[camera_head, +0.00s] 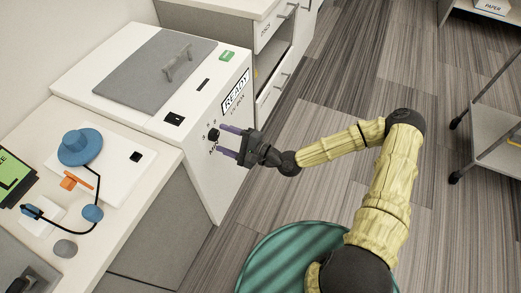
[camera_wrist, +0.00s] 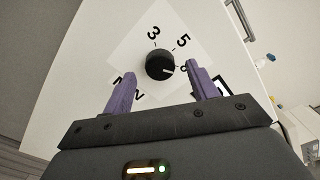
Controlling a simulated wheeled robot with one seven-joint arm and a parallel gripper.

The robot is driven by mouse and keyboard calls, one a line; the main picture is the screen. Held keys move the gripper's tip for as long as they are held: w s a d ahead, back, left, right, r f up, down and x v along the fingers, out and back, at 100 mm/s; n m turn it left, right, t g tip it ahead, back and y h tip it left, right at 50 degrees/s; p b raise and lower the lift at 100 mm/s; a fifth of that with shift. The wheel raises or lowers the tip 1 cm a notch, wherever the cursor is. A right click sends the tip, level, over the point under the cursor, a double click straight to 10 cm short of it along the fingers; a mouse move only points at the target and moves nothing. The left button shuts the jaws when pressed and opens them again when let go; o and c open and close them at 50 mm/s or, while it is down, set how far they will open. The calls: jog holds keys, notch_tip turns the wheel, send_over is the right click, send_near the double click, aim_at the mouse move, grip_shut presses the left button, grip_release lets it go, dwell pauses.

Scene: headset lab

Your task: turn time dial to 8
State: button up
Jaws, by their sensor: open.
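The time dial (camera_wrist: 158,62) is a round black knob on a white label with printed numbers around it. In the wrist view its white pointer line points right, toward a number partly covered by a finger that looks like an 8. A 3 and a 5 show above it. In the head view the dial (camera_head: 213,135) sits on the front of the white UV box (camera_head: 205,180). My gripper (camera_head: 226,141) is open in front of the dial; its purple fingers (camera_wrist: 161,74) stand on either side of it. I cannot tell whether they touch it.
The box has a grey lid (camera_head: 140,75) with a handle, a green button (camera_head: 227,55) and a READY sign (camera_head: 236,95). A counter at left holds a blue headset-like device (camera_head: 80,147) and cable. A drawer cabinet (camera_head: 275,60) stands behind. A cart (camera_head: 495,140) is at right; floor between is clear.

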jog(key=b+v, duration=0.1)
jog(key=v, duration=1.4)
jog(key=shift+d, duration=0.1)
